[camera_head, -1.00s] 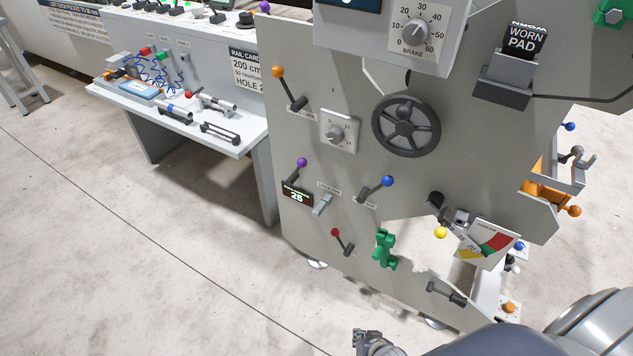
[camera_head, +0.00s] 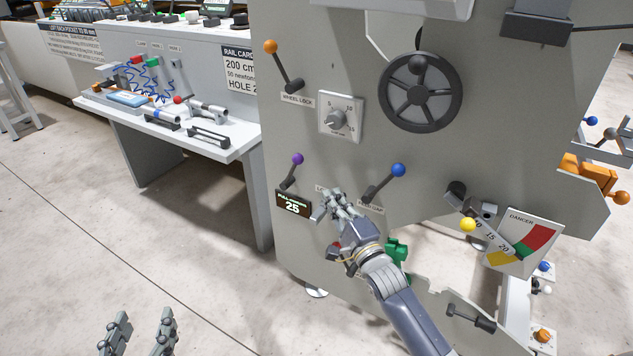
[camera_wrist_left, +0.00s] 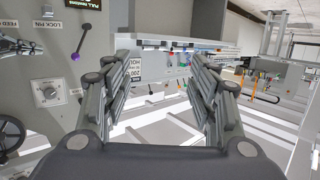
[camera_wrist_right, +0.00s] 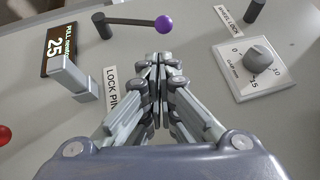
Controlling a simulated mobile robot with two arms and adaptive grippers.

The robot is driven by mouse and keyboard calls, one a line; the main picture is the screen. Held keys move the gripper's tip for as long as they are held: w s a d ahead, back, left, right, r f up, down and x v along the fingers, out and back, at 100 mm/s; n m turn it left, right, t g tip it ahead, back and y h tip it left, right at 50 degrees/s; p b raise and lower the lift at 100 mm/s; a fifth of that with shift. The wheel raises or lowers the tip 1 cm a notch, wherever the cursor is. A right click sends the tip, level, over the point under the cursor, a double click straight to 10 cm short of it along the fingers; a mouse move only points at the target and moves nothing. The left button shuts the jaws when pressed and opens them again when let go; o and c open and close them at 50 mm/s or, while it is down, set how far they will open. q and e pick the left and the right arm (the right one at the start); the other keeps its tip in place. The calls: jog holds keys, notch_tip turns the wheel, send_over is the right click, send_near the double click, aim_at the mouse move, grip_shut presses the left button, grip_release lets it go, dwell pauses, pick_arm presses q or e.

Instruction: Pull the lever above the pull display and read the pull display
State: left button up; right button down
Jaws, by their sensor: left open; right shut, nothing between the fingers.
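The pull display (camera_head: 293,204) is a small dark screen low on the grey panel and reads 25. It also shows in the right wrist view (camera_wrist_right: 56,46) and, partly cut off, in the left wrist view (camera_wrist_left: 82,4). Above it is the lever with a purple ball knob (camera_head: 298,159), tilted up and right; its knob also shows in the right wrist view (camera_wrist_right: 163,23). My right gripper (camera_head: 328,194) is shut and empty by the lock pin label, right of the display and below the purple knob, apart from it. My left gripper (camera_head: 146,322) is open and empty over the floor at bottom left.
A blue-knobbed lever (camera_head: 398,170) is close right of my right gripper. An orange-knobbed lever (camera_head: 270,47), a dial (camera_head: 338,118) and a handwheel (camera_head: 420,92) are above. A green part (camera_head: 397,251) is behind my right forearm. A bench (camera_head: 190,142) stands left; the floor before it is clear.

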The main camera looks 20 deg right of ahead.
pick_arm(q)
notch_tip(320, 180, up, 14)
jog(key=s+d+t+h+b, duration=0.1)
jog(key=t+h+b, duration=0.1)
jog(key=t, duration=0.6)
jog(key=shift+s+d+h+b, duration=0.25)
jog(key=shift+h+b, duration=0.15)
jog(key=shift+b, duration=0.05)
pick_arm(e)
jog(key=shift+w+a+r, duration=0.1)
jog(key=shift+w+r, duration=0.35)
jog(key=shift+w, duration=1.2)
jog(key=shift+w+a+r, duration=0.1)
jog(key=shift+w+r, duration=0.35)
jog(key=shift+w, duration=1.2)
jog(key=shift+w+a+r, duration=0.1)
jog(key=shift+w+r, duration=0.35)
jog(key=shift+w, duration=1.2)
